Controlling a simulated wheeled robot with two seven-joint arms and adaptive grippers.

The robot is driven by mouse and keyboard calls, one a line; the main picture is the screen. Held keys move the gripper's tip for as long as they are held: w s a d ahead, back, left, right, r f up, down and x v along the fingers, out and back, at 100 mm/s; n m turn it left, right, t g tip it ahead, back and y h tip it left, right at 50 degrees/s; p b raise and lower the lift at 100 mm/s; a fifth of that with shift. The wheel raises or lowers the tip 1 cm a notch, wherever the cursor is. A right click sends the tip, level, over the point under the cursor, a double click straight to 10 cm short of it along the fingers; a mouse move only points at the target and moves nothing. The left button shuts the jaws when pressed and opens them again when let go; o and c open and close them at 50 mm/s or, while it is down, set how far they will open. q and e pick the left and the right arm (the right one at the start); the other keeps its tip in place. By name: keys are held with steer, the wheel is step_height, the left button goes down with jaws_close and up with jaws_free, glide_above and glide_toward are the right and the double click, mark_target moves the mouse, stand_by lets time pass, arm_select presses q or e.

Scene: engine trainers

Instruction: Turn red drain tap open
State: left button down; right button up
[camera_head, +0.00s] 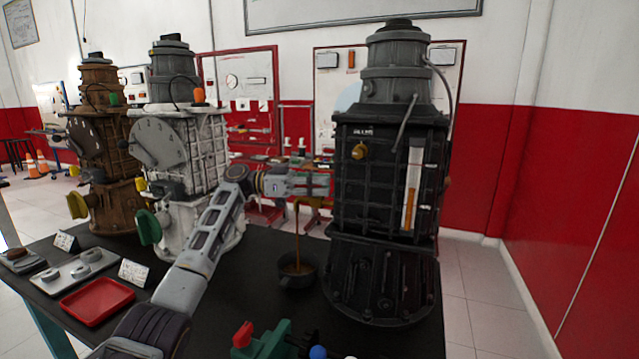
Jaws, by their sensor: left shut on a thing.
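The black engine trainer (385,190) stands upright on the dark table, with a gauge strip (411,188) showing an amber column on its front. My left gripper (318,184) is shut at the engine's left side, at mid height. The red drain tap cannot be made out; the gripper hides the place where it closes. A brown stream (297,235) falls from just below the gripper into a small dark pan (297,272) on the table. My right gripper is not in view.
A white engine (190,180) and a brown engine (100,150) stand at the left. A red tray (97,301) and a grey tray (75,275) lie at the front left. A green device with a red knob (242,335) sits at the front edge.

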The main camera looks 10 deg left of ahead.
arm_select(q)
steer(key=shift+m+g+p, duration=0.55)
steer(key=shift+m+g, duration=0.15)
steer(key=shift+g, duration=0.4)
steer(key=shift+m+g+p, duration=0.4)
steer(key=shift+m+g, duration=0.1)
steer(key=shift+g, duration=0.3)
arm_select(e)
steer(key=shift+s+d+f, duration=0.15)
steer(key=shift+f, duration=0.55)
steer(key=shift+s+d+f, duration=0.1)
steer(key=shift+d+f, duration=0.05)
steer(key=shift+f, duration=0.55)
arm_select(q)
steer(key=shift+s, duration=0.1)
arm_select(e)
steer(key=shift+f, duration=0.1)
arm_select(q)
steer(key=shift+g, duration=0.3)
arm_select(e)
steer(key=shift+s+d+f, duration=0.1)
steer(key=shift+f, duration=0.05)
arm_select(q)
steer(key=shift+m, duration=0.3)
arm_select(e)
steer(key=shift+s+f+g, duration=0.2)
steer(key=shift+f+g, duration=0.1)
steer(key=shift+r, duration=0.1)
